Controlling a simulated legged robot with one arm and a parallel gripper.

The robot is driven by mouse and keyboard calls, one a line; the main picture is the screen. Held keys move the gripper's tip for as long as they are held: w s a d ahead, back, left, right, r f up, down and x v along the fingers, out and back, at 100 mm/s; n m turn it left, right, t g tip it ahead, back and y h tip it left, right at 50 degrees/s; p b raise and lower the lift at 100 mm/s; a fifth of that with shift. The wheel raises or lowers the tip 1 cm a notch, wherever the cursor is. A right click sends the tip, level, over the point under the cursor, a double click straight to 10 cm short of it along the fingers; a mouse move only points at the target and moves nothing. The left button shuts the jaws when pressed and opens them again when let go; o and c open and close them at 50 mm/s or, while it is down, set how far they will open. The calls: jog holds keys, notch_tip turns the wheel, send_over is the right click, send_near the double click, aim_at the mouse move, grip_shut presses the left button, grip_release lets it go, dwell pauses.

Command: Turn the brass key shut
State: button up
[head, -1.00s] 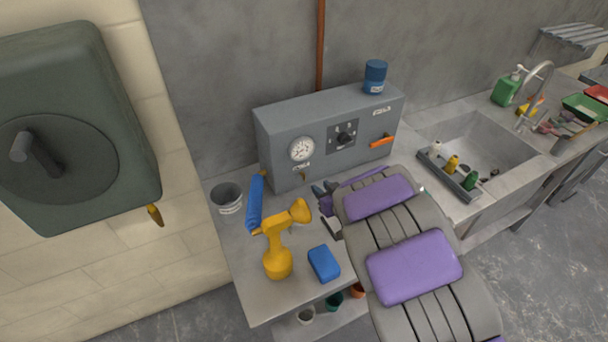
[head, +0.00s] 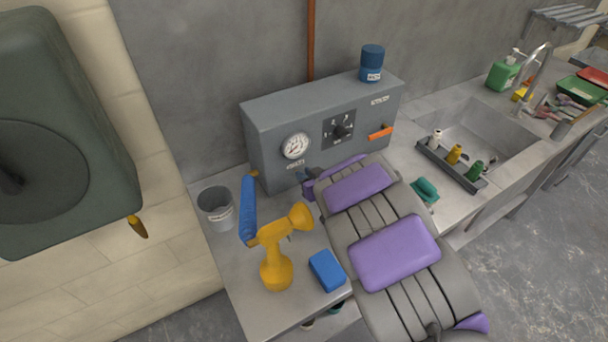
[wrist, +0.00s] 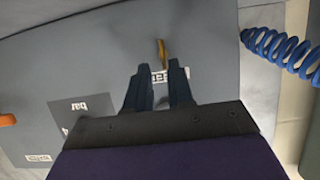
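The brass key (wrist: 162,52) shows in the wrist view as a thin yellow piece on the grey box's front, upright in the picture, by a small white label (wrist: 170,75). My gripper (wrist: 159,68) is open, with a clear gap between its two dark fingers. The key is in line with this gap, just past the fingertips; I see no contact. In the head view my gripper (head: 306,178) is at the lower front of the grey box (head: 270,150), below the round gauge (head: 296,146). My arm and gripper hide the key there.
A yellow spray bottle (head: 275,262), blue sponge (head: 326,270), grey cup (head: 216,207) and blue coiled hose (head: 248,210) stand left of my arm. The hose also shows at right in the wrist view (wrist: 285,48). An orange lever (head: 380,133) is right on the box.

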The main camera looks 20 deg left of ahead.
jog(key=shift+a, duration=0.25)
jog(key=shift+c, duration=1.4)
jog(key=shift+a+f, duration=0.15)
jog(key=shift+a, duration=0.2)
grip_shut()
